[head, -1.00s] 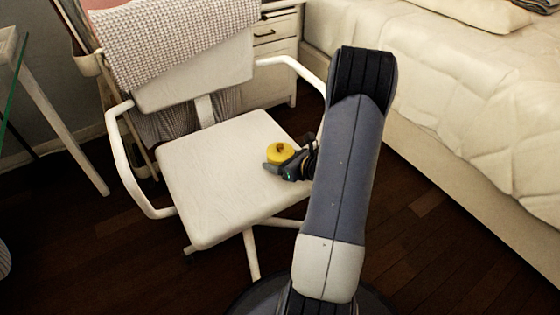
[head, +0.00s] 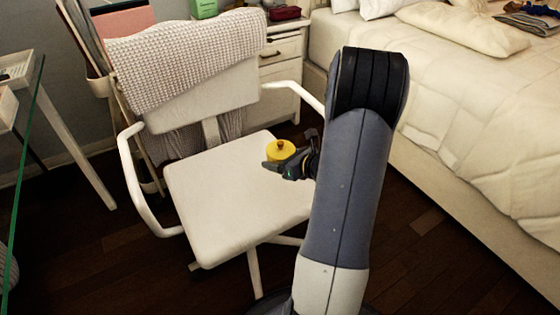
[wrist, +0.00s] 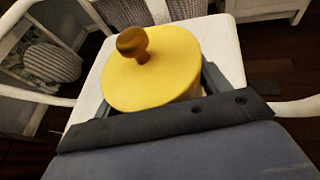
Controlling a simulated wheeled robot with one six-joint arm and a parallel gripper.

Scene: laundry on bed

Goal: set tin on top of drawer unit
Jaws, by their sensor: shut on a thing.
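The tin is yellow and round with a brown knob on its lid; it shows in the head view (head: 281,150) and, close up, in the wrist view (wrist: 150,75). My gripper (head: 280,163) is shut on the tin, with a finger on each side of it. In the head view the tin appears over the white chair seat (head: 225,205); how high above it I cannot tell. The drawer unit (head: 283,68) is white and stands behind the chair, beside the bed, partly hidden by the chair back.
On the drawer unit are a green box (head: 204,8) and a dark red pouch (head: 285,13). A knitted blanket (head: 185,48) hangs over the chair back. The bed (head: 470,95) fills the right side. A glass-edged desk (head: 30,95) stands at left.

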